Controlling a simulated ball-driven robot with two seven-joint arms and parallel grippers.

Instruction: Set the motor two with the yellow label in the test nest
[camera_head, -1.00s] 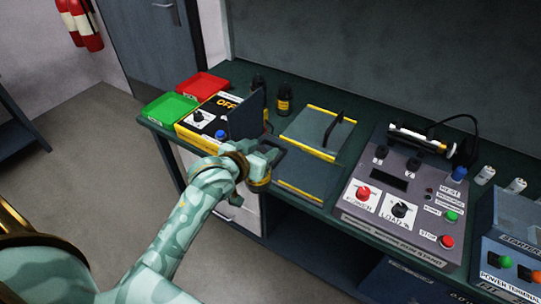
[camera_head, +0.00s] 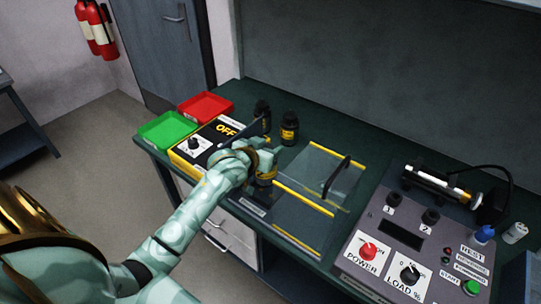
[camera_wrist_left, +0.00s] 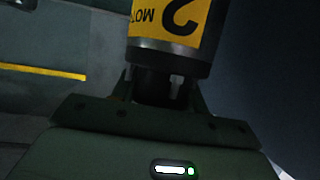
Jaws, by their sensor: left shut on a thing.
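My left gripper (camera_head: 265,172) is over the bench, in front of the yellow and black OFF box and left of the clear cover. In the left wrist view it is shut on motor two (camera_wrist_left: 173,27), a dark cylinder with a yellow label bearing a black 2. The motor's narrow dark end sits between the fingers (camera_wrist_left: 160,88); its far end is out of frame. In the head view the arm and gripper hide much of this spot. A yellow-edged plate (camera_head: 291,208) with a clear black-handled cover (camera_head: 322,170) lies just right. I cannot tell which fixture is the test nest. My right gripper is not in view.
Two dark motors (camera_head: 289,129) (camera_head: 262,113) stand behind the gripper. A green tray (camera_head: 167,132), a red tray (camera_head: 206,108) and the OFF box (camera_head: 193,158) are left. A control console (camera_head: 400,235) with knobs stands right, a horizontal cylinder (camera_head: 438,184) behind its knobs.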

